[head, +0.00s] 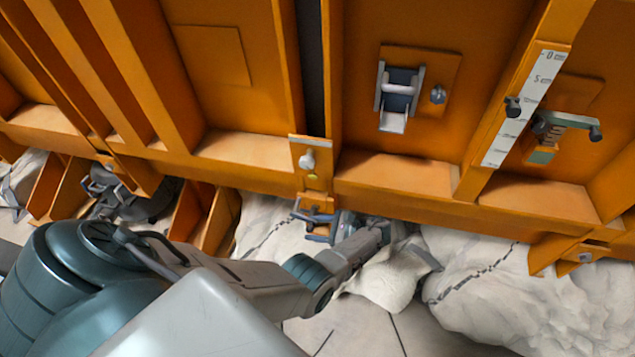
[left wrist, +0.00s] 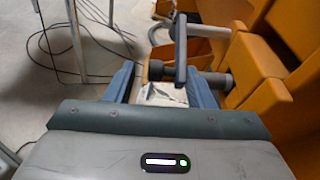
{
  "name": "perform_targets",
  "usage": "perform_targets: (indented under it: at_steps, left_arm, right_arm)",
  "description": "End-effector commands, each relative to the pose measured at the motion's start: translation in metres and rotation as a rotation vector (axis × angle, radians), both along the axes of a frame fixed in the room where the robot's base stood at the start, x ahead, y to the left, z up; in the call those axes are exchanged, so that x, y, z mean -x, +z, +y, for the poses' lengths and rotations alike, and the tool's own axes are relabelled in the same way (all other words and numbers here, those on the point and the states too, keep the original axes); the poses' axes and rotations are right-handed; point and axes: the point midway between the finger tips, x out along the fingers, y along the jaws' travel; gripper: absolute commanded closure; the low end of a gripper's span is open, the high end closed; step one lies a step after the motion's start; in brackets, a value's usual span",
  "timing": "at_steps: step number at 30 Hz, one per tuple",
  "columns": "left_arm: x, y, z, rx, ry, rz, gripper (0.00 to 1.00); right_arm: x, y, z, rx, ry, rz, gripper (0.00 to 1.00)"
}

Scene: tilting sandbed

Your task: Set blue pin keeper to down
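My left gripper (head: 319,227) is low against the orange frame, below the middle post, with its fingers toward the left. In the left wrist view its two blue-grey fingers (left wrist: 161,80) stand apart, one on each side of a pale piece and a dark bar (left wrist: 181,52). I cannot tell whether they touch it. A small orange bracket (head: 318,207) with metal parts sits right at the fingers in the head view, partly hidden by them. I cannot tell for sure which fitting is the blue pin keeper. My right gripper is not in view.
On the orange wall are a hinged metal latch (head: 398,92), a white scale (head: 522,110) with a dark knob, and a spring fitting (head: 548,135). A knob plate (head: 308,160) sits above my gripper. Pale rock-like masses (head: 520,300) lie below the frame.

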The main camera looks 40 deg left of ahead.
Motion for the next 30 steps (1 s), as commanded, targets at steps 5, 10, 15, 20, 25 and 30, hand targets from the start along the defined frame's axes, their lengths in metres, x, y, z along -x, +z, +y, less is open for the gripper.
perform_targets:
  at_steps: [5, 10, 15, 20, 25, 30]
  left_arm:
    - [0.005, -0.009, 0.002, 0.011, -0.003, 0.014, 0.51]
    - [0.005, -0.009, 0.003, 0.011, -0.003, 0.014, 0.51]
    - [0.005, -0.008, 0.003, 0.009, -0.003, 0.014, 0.51]
    - [0.003, -0.006, -0.001, 0.010, -0.004, 0.011, 0.51]
    - [-0.002, 0.000, -0.012, 0.011, -0.005, 0.010, 0.51]
    - [-0.007, 0.007, -0.023, 0.009, -0.006, 0.006, 0.51]
  right_arm:
    - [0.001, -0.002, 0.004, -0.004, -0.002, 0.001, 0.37]
    - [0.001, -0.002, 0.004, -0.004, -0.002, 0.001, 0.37]
    - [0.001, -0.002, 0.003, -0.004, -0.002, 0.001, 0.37]
    - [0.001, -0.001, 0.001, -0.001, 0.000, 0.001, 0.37]
    - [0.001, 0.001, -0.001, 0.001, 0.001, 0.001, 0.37]
    - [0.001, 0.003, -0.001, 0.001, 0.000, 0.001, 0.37]
